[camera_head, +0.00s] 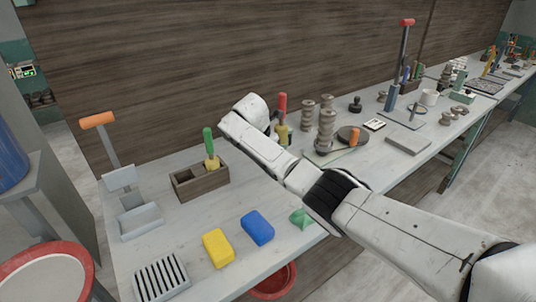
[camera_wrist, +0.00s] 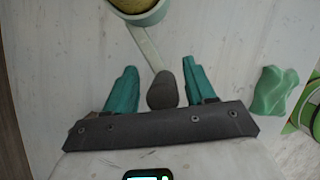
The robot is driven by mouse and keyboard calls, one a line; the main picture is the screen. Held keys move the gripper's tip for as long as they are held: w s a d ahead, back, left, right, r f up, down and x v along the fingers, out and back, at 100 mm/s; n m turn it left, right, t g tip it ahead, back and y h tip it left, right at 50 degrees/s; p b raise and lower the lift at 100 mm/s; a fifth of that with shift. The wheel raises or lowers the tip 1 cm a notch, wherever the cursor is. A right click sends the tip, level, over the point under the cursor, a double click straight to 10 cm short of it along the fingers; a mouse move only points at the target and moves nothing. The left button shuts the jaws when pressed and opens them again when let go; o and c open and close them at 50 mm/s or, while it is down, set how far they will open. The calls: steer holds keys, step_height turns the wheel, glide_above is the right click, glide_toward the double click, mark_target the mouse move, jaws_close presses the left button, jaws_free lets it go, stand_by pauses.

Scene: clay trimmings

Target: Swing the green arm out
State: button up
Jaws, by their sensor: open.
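In the wrist view, my gripper (camera_wrist: 160,86) is open, with two teal fingers apart. A narrow pale strip, seemingly the green arm (camera_wrist: 146,46), runs down from a green round holder (camera_wrist: 150,18) with something yellow in it. Its dark rounded end (camera_wrist: 162,90) shows between the fingers; I cannot tell whether they touch it. In the head view my own white arm hides the gripper and most of this spot. A yellow piece with a red handle (camera_head: 282,103) stands just behind my arm.
A green lump (camera_wrist: 270,92) lies right of the fingers; it shows in the head view (camera_head: 301,217) beside my forearm. A blue block (camera_head: 257,228), a yellow block (camera_head: 218,248) and a wooden box (camera_head: 203,185) are on the near table. Stacked grey pieces (camera_head: 326,130) stand beyond my arm.

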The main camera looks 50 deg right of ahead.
steer(key=shift+r, duration=0.1)
steer(key=v, duration=1)
steer(key=shift+r, duration=0.3)
steer(key=shift+a, duration=0.1)
